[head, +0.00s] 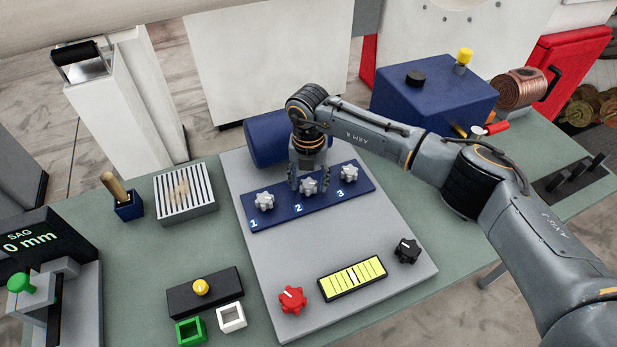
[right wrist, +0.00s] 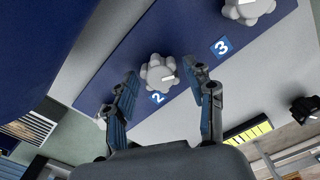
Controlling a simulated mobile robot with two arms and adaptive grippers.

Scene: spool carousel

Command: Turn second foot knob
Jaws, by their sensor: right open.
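The second foot knob (head: 309,186) is a light grey lobed knob on a blue strip (head: 279,213), above the label 2. It also shows in the right wrist view (right wrist: 158,75), with a white pointer mark. Knob 1 (head: 264,201) is on its left and knob 3 (head: 348,172) on its right. My right gripper (head: 309,184) is open over the second knob, pointing down. In the right wrist view its fingers (right wrist: 166,80) stand on either side of the knob, with gaps showing. Whether a finger touches it, I cannot tell. My left gripper is not in view.
The grey plate (head: 387,293) also carries a red knob (head: 292,299), a black knob (head: 407,250) and a yellow level gauge (head: 352,278). A blue cylinder (head: 266,139) lies behind the strip. A large blue box (head: 433,105) stands at the back right.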

